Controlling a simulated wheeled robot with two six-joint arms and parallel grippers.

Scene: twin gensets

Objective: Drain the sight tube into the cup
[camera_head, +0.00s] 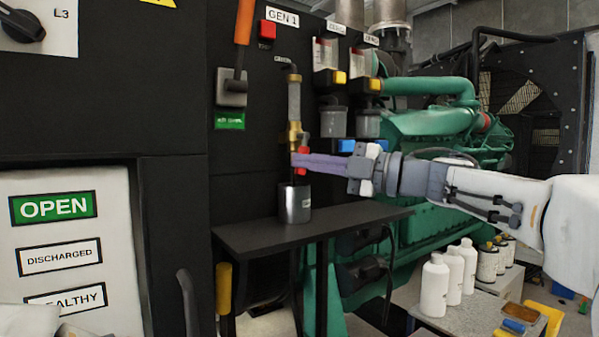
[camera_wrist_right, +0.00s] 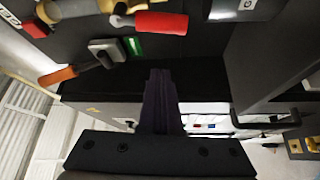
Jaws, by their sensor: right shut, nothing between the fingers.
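The sight tube (camera_head: 294,98) stands upright on the dark panel below the GEN 1 label, with a brass fitting (camera_head: 294,135) at its lower end. A red valve handle (camera_head: 303,152) hangs at the fitting, partly hidden by my fingers. In the right wrist view the red handle (camera_wrist_right: 160,22) lies beyond the fingertips with a visible gap. The grey metal cup (camera_head: 295,204) stands upright on the shelf below the tube; its inside is hidden. My right gripper (camera_head: 295,160) is shut and empty, its purple fingers pointing left just above the cup. My left gripper is out of view.
The dark shelf (camera_head: 290,235) carries the cup and has free room around it. An orange-handled lever (camera_head: 243,25) is left of the tube. The green engine (camera_head: 430,125) is behind my right arm. White bottles (camera_head: 434,285) stand on a low table at lower right.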

